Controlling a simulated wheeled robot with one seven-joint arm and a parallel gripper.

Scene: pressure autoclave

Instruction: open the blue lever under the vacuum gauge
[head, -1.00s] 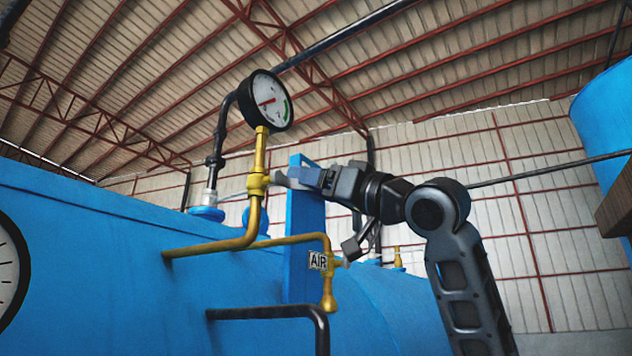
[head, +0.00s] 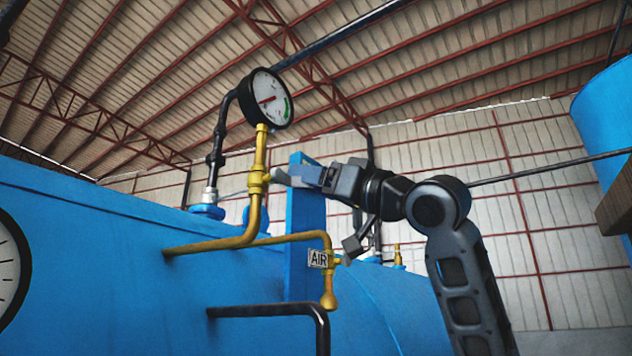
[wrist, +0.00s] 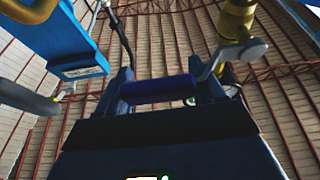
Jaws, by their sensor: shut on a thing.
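The vacuum gauge (head: 266,99) is a round white dial on top of a yellow pipe. The yellow valve (head: 257,180) sits on that pipe below the gauge, with a short silver lever arm (head: 282,177) pointing right to my gripper (head: 322,178). In the wrist view the lever's dark blue grip (wrist: 157,89) lies crosswise between the two fingers of my gripper (wrist: 163,88). The fingers are shut on it. The silver arm (wrist: 214,62) runs from its right end to the valve (wrist: 236,50). In the head view my gripper hides most of the blue grip.
A blue upright post (head: 304,230) stands just behind my gripper. The blue tank (head: 100,260) fills the lower left.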

